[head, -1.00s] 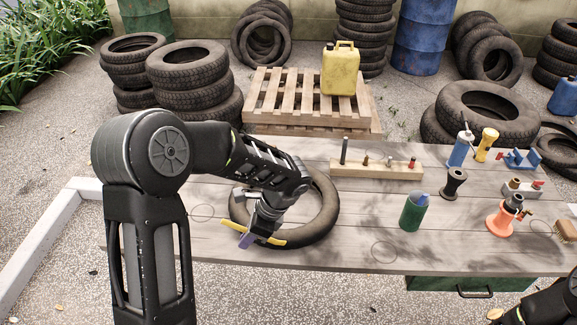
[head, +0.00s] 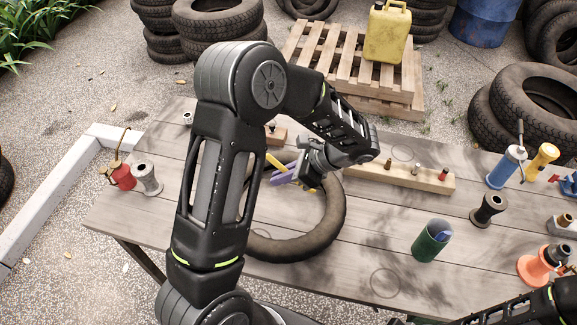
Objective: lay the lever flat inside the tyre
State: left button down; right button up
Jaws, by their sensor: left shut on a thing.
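A dark tyre (head: 336,220) lies flat on the wooden workbench (head: 376,237); my left arm hides its left side. My left gripper (head: 291,174) reaches over the back part of the tyre. In the picture the lever lies over the tyre's opening, near the back rim. I cannot tell whether it touches the bench or tyre. My right arm shows at the lower right, but its gripper is not in view.
Behind the tyre is a wooden block (head: 432,181) with upright pegs. A red can (head: 122,176) and grey spool (head: 147,178) stand at the left end.

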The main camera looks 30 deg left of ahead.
pick_arm(q)
jog(key=shift+s, duration=0.1)
jog(key=shift+f, duration=0.15)
jog(key=shift+f+b, duration=3.4)
jog(key=shift+f, duration=1)
jog(key=c, duration=1.5)
grip_release()
jog(key=shift+d+r, duration=0.1)
jog(key=shift+w+d+r, duration=0.2)
jog(key=shift+d+r, duration=0.05)
jog(key=p+v, duration=0.1)
jog(key=v, duration=0.6)
